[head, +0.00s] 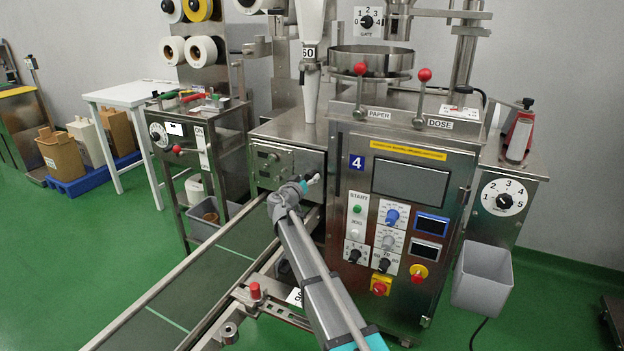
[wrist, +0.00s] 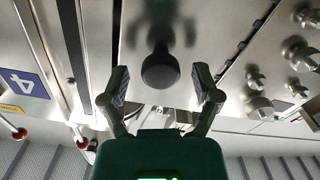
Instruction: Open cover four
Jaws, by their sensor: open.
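The number 4 plate (head: 357,162) is on the front of a steel packing machine (head: 345,140); it also shows, turned over, in the wrist view (wrist: 22,84). Beside it in the wrist view is a steel panel (wrist: 212,30), which looks like the cover, with a dark round knob (wrist: 160,70) standing out. My gripper (head: 312,182) is at the machine's left side in the head view. In the wrist view, my gripper (wrist: 160,92) is open, with one finger on each side of the knob. Neither finger visibly touches it. My gripper hides the knob in the head view.
Round metal fittings (wrist: 258,105) stick out to the right of the panel in the wrist view. A green conveyor (head: 205,290) runs below my arm. Red-balled levers (head: 424,75) stand on the machine top. A grey bin (head: 483,280) hangs at the right.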

